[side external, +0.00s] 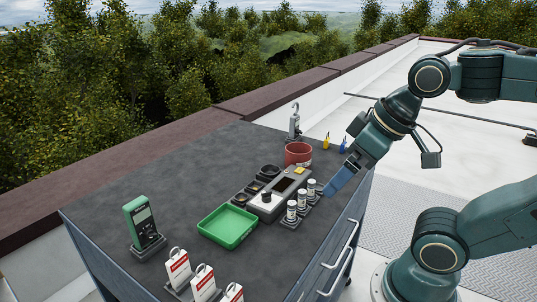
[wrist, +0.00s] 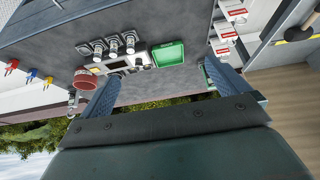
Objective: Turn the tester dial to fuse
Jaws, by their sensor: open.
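The tester is a grey box (side external: 281,193) with a dark window, a yellow patch and a dark round knob (side external: 266,196), apparently the dial, at its near left end. I cannot read the dial's setting. In the wrist view the tester (wrist: 138,61) is small, and its dial is not clear. My gripper (side external: 331,188) is to the right of the tester, above the bench's right edge. In the wrist view my gripper (wrist: 161,72) has its blue fingers wide apart with nothing between them. It is apart from the tester.
Several white cylinders (side external: 291,211) stand in holders along the tester's right side. A green tray (side external: 228,227) lies left of it and a red pot (side external: 298,153) behind it. A green handheld meter (side external: 142,220) and red-white tags (side external: 178,268) stand nearer. The bench (side external: 120,200) is clear at left.

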